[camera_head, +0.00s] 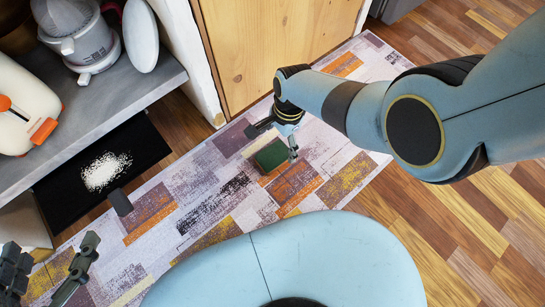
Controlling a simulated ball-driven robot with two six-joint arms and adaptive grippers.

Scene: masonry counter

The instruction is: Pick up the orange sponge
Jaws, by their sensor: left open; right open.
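A small block with a flat green top (271,155) shows by my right gripper; its sides are hardly visible, so I cannot tell whether it is the orange sponge. No other sponge is clear in view. My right gripper (275,141) is open, its fingers pointing down over the patterned rug. The block appears just below and between the fingers, and I cannot tell whether they touch it. My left gripper (49,250) is open and empty at the lower left edge, partly cut off by the frame.
A grey counter (150,82) at the upper left holds a grey-and-white appliance (80,35), a white oval piece (140,36) and a cream appliance with orange parts (25,110). A black mat (62,200) lies below the counter. A wooden cabinet (275,45) stands behind the patterned rug (190,180). Wood floor is clear at right.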

